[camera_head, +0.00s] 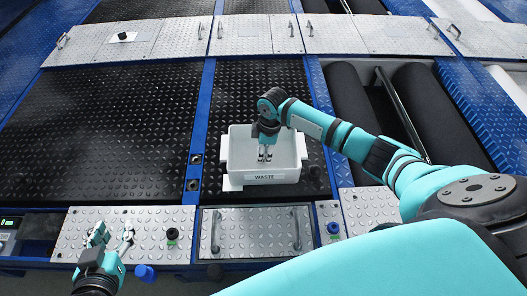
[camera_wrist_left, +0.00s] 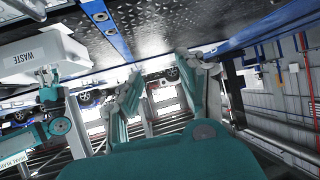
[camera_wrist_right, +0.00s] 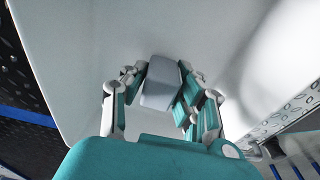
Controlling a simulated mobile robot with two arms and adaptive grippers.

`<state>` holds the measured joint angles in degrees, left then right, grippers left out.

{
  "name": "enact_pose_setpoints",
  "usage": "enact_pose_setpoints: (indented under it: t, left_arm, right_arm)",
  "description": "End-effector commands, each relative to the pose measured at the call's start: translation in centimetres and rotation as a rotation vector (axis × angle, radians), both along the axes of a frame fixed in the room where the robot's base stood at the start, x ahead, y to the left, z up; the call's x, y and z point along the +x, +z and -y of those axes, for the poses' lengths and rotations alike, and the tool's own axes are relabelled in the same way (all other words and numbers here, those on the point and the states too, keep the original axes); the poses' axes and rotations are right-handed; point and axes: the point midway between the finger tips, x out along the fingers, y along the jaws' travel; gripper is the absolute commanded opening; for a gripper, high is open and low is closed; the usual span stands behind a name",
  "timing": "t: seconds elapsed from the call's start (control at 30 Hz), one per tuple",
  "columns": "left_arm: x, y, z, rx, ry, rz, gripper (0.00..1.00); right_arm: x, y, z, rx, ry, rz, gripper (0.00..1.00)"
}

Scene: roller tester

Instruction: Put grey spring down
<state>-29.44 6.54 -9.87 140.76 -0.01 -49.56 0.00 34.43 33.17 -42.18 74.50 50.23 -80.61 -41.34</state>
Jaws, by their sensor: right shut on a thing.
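The grey spring (camera_wrist_right: 161,82) shows in the right wrist view as a smooth grey block-like piece between the fingers of my right gripper (camera_wrist_right: 160,85). My right gripper is shut on it. In the head view my right gripper (camera_head: 265,157) points down inside the white bin labelled WASTE (camera_head: 236,176), above its floor; the spring is hard to make out there. The white inside of the bin (camera_wrist_right: 90,35) fills most of the right wrist view. My left gripper (camera_head: 112,238) is open and empty over the silver plate at the lower left.
The bin stands on black diamond plate between blue rails (camera_head: 200,130). Dark rollers (camera_head: 435,105) lie to the right. A silver hatch with handles (camera_head: 256,232) is in front of the bin. Blue knobs (camera_head: 145,273) sit near the front edge. The black plate left of the bin is clear.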

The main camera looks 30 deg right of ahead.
Motion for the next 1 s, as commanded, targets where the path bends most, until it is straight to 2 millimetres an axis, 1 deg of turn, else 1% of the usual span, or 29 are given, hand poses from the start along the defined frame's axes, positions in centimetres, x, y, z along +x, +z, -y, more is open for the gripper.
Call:
enact_pose_setpoints:
  t: [0.07, 0.1, 0.23, 0.5, 0.63, 0.77, 0.87, 1.0]
  left_arm:
    - [0.0, 0.0, 0.0, -0.001, 0.000, 0.004, 0.40]
    - [0.0, 0.1, 0.0, -0.001, 0.000, 0.004, 0.40]
    - [0.0, 0.0, 0.0, -0.001, 0.000, 0.004, 0.40]
    - [0.0, 0.0, 0.0, -0.001, -0.001, 0.003, 0.40]
    - [-0.2, -0.1, -0.1, 0.004, 0.001, -0.017, 0.40]
    - [-1.7, -1.6, -0.8, 0.031, 0.010, -0.129, 0.40]
    - [-3.4, -3.0, -1.5, 0.056, 0.019, -0.241, 0.40]
    - [-6.3, -4.7, -2.5, 0.091, 0.031, -0.408, 0.40]
  right_arm:
    - [0.0, -0.3, 0.0, 0.000, 0.000, -0.001, 0.00]
    - [0.0, -0.3, 0.0, 0.000, 0.000, -0.001, 0.34]
    - [0.0, -0.3, 0.0, 0.000, 0.000, -0.001, 0.51]
    - [0.0, -0.2, 0.0, 0.000, 0.000, 0.000, 0.52]
    - [0.0, 0.5, 0.0, 0.000, 0.000, 0.000, 0.52]
    - [0.0, 1.9, 0.2, 0.000, -0.001, 0.001, 0.52]
    - [-0.1, 3.3, 0.4, 0.000, 0.001, 0.000, 0.52]
    - [-0.2, 5.3, 0.6, 0.000, 0.000, 0.000, 0.52]
